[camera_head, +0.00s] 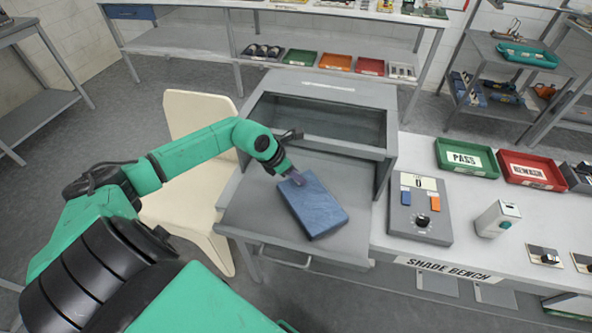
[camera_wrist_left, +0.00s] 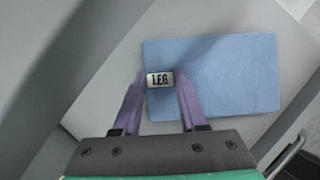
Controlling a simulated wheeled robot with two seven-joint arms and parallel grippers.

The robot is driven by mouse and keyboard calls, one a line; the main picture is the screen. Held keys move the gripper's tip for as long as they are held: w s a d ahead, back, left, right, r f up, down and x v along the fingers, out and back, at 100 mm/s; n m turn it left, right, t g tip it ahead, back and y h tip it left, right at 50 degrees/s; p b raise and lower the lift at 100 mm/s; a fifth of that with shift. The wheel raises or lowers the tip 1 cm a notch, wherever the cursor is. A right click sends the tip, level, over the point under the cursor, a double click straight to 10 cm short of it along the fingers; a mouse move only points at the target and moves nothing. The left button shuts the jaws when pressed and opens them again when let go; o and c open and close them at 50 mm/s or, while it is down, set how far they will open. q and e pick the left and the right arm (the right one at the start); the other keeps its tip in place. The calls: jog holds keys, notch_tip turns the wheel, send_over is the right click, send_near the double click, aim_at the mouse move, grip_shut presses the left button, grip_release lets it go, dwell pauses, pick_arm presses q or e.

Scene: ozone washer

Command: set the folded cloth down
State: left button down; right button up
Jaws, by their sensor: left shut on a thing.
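The folded cloth (camera_head: 316,208) is a flat blue rectangle over the grey pull-out shelf (camera_head: 345,242) in front of the washer's glass chamber. My left gripper (camera_head: 297,179) is shut on its far left edge. In the left wrist view, the two purple fingers (camera_wrist_left: 160,98) are at the left part of the cloth (camera_wrist_left: 225,75), beside a small white tag (camera_wrist_left: 160,79) reading "LEG". The cloth looks flat and close to the shelf; whether it touches it is hard to tell. My right gripper is out of view.
The washer's glass chamber (camera_head: 318,122) stands just behind the cloth. A control box (camera_head: 420,210) with a knob sits on the bench to the right, with a green PASS tray (camera_head: 466,158) and a red tray (camera_head: 530,170) behind. A cream chair (camera_head: 195,115) stands left.

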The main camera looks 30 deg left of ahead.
pick_arm(q)
jog(key=shift+w+a, duration=0.1)
jog(key=shift+a, duration=0.1)
jog(key=c, duration=0.6)
grip_release()
jog(key=shift+o, duration=0.8)
jog(key=shift+d, duration=0.35)
jog(key=shift+a+r, duration=0.15)
jog(key=shift+a, duration=0.1)
jog(key=shift+s+a+r, duration=0.15)
jog(key=shift+s+r, duration=0.1)
jog(key=shift+r, duration=0.05)
jog(key=v, duration=0.4)
jog(key=shift+s+r, duration=0.15)
jog(key=shift+r, duration=0.1)
jog(key=p+v, duration=0.6)
jog(key=p, duration=0.5)
jog(key=shift+r, duration=0.2)
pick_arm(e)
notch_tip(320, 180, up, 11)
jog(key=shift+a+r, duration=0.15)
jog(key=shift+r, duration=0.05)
